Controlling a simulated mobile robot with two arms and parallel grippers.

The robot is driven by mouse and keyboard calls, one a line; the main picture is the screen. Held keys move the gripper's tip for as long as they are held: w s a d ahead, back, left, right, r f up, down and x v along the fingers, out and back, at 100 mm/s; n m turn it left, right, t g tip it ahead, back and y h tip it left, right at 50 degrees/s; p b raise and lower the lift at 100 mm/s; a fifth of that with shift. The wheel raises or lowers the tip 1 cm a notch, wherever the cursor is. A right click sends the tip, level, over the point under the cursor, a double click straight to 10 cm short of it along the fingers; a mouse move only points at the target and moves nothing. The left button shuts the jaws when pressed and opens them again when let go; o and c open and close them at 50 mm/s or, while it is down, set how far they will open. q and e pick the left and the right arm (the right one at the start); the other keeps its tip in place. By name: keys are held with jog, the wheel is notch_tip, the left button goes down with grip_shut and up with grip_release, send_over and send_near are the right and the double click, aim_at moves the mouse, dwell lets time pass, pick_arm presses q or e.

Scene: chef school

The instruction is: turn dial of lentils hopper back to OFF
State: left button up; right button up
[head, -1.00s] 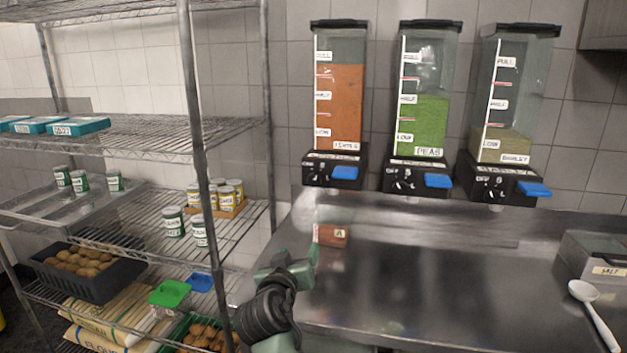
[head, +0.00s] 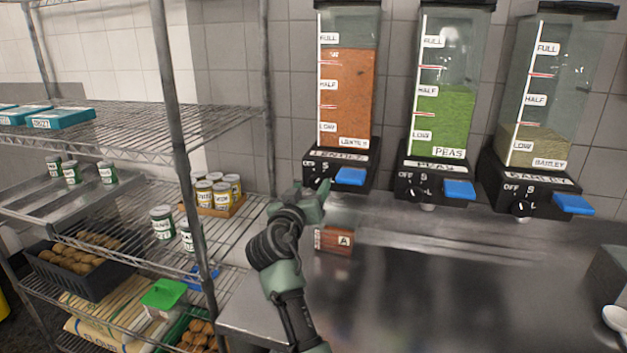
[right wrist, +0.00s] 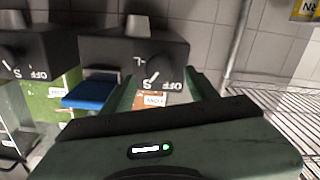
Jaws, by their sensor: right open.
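The lentils hopper (head: 346,95) hangs on the wall at the left of three, a clear tank of orange lentils over a black base (head: 354,156). Its dial is mostly hidden by my right gripper (head: 318,194) in the head view. In the right wrist view, which is upside down, the black dial (right wrist: 159,68) faces me. Its white mark slants toward the S side, with OFF printed beside S. My right gripper (right wrist: 165,88) is open, its fingers to either side of the dial, apparently not closed on it. My left gripper is out of view.
The peas hopper (head: 440,100) and barley hopper (head: 545,105) are to the right, with blue levers (head: 459,190). A brown container marked A (head: 335,240) sits on the steel counter (head: 440,300) below. A wire rack (head: 172,110) stands close on the left.

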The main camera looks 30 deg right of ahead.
aim_at(315, 183)
jog(key=x, duration=0.2)
jog(key=shift+w+d+f, duration=0.1)
jog(key=shift+w+d, duration=0.1)
jog(key=shift+d, duration=0.05)
jog(key=shift+w+d, duration=0.15)
jog(key=shift+d, duration=0.05)
grip_shut()
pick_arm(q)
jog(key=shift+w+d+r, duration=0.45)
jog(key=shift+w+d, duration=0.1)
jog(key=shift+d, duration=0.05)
